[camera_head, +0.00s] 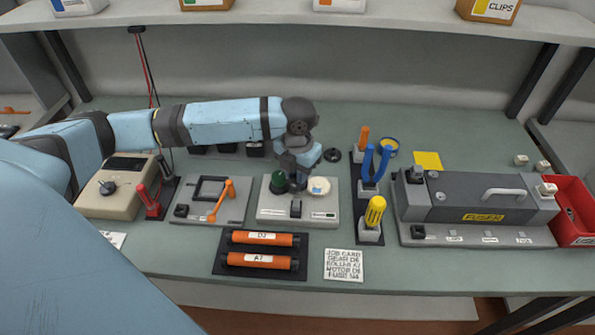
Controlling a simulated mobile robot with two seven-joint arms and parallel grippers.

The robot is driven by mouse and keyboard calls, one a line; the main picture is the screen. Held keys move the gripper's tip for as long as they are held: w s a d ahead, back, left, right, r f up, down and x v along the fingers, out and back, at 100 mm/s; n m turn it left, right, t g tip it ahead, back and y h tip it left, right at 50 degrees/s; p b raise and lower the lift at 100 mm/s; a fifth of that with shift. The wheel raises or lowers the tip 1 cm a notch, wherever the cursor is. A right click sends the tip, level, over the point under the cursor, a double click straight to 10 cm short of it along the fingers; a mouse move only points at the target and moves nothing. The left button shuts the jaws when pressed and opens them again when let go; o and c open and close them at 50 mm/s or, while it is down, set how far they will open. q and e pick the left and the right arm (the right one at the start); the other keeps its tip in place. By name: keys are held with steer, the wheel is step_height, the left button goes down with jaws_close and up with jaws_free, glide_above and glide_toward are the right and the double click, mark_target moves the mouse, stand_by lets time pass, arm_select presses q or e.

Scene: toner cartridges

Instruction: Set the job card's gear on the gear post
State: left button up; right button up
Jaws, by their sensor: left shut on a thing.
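My left gripper (302,178) comes down over the grey fixture (270,212) at the middle of the bench. It is shut on what looks like a pale round gear (319,186), which shows at its right side. The fingers hide part of it, and I cannot tell whether it touches the fixture or sits around a post. A dark green round part (279,182) stands on the fixture just left of the fingers. The job card (344,265) lies at the front; its text is small but seems to read gear D6. My right gripper is out of view.
Two orange rollers (262,239) lie in a dark tray in front of the fixture. Blue-handled pliers (374,165) and a yellow-handled tool (374,212) stand to the right. A grey fuser unit (478,200) and red bin (570,205) are farther right. A shelf overhangs the back.

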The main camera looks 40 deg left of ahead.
arm_select(q)
steer(key=shift+f, duration=0.25)
steer(key=shift+f+p, duration=0.35)
steer(key=shift+f, duration=1)
steer(key=shift+p, duration=0.7)
steer(key=shift+p, duration=0.55)
stand_by(0.3)
